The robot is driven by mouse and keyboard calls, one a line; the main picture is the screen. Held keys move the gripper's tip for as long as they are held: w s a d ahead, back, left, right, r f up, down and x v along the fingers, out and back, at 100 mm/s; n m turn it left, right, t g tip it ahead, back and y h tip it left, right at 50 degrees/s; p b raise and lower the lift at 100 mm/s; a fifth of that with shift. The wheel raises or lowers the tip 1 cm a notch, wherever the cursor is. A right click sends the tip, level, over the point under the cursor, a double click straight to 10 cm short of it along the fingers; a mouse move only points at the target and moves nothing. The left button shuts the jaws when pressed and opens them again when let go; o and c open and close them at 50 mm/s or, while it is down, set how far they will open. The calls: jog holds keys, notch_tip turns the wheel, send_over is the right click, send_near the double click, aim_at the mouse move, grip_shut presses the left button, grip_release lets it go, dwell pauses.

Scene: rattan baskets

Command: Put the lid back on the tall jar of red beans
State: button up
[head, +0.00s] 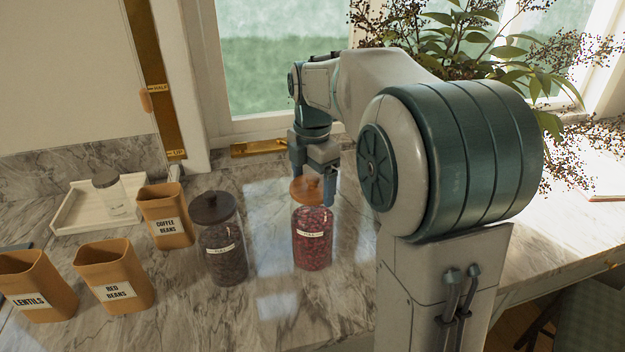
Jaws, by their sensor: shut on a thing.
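The tall glass jar of red beans (312,240) stands upright on the marble counter with a small label on its front. Its orange-brown lid (304,190) is at the jar's mouth. My gripper (315,178) points down over the jar and is shut on the lid, with one finger showing at the lid's right side. The far finger is partly hidden by the lid and the near parts of the gripper. I cannot tell whether the lid rests on the rim or is slightly above it.
A dark-lidded jar (222,245) stands close on the left. Tan containers labelled coffee beans (165,210), red beans (118,268) and lentils (40,275) are further left. A white tray (70,212) holds a small glass jar (110,190). A plant (490,50) is behind my arm.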

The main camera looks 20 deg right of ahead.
dwell(0.3)
jog(key=o, duration=0.9)
jog(key=shift+r, duration=0.1)
jog(key=shift+r+p, duration=3)
jog(key=shift+r, duration=0.45)
grip_shut()
